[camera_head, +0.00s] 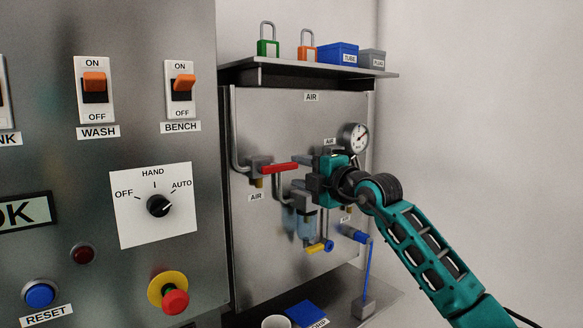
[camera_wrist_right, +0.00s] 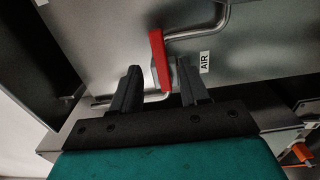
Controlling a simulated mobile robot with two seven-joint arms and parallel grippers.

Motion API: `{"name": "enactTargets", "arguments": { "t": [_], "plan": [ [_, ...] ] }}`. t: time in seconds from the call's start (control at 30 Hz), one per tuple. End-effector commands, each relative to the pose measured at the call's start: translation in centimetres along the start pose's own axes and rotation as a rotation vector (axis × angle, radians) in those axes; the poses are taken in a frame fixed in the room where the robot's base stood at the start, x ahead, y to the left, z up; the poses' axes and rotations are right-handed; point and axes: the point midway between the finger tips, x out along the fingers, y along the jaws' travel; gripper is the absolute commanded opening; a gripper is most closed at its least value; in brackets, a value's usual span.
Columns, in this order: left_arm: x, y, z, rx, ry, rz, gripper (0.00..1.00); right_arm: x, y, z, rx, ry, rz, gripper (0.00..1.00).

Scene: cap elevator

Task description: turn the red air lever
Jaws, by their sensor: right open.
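The red air lever (camera_head: 281,168) points to the right, roughly level, from a brass valve (camera_head: 259,182) on the steel panel in the head view. My right gripper (camera_head: 312,178) is just right of the lever's free end. In the right wrist view the red lever (camera_wrist_right: 159,58) shows beyond and between the two open fingers of the gripper (camera_wrist_right: 161,90). The fingers stand on either side of it with gaps; whether they overlap it in depth I cannot tell. My left gripper is in neither view.
A pressure gauge (camera_head: 354,137) and filter bowl (camera_head: 306,226) sit near my right arm. A shelf (camera_head: 285,73) with padlocks overhangs the panel. A blue-handled valve (camera_head: 354,234) is lower right. A switch cabinet (camera_head: 110,230) stands left.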

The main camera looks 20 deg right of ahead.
Motion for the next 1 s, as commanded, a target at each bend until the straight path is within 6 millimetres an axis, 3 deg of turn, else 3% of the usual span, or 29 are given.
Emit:
{"name": "enactTargets", "arguments": {
  "t": [0.3,0.7,1.0],
  "plan": [
    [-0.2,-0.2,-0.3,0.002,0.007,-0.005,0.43,3.4,0.0,0.0,0.0,0.0,-0.001,0.45],
    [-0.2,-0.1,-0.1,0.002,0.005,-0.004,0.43,3.9,0.0,0.0,0.0,0.0,0.0,0.45],
    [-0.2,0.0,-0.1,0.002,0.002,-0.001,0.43,3.9,0.0,0.0,0.0,0.0,0.0,0.18]
  ]
}}
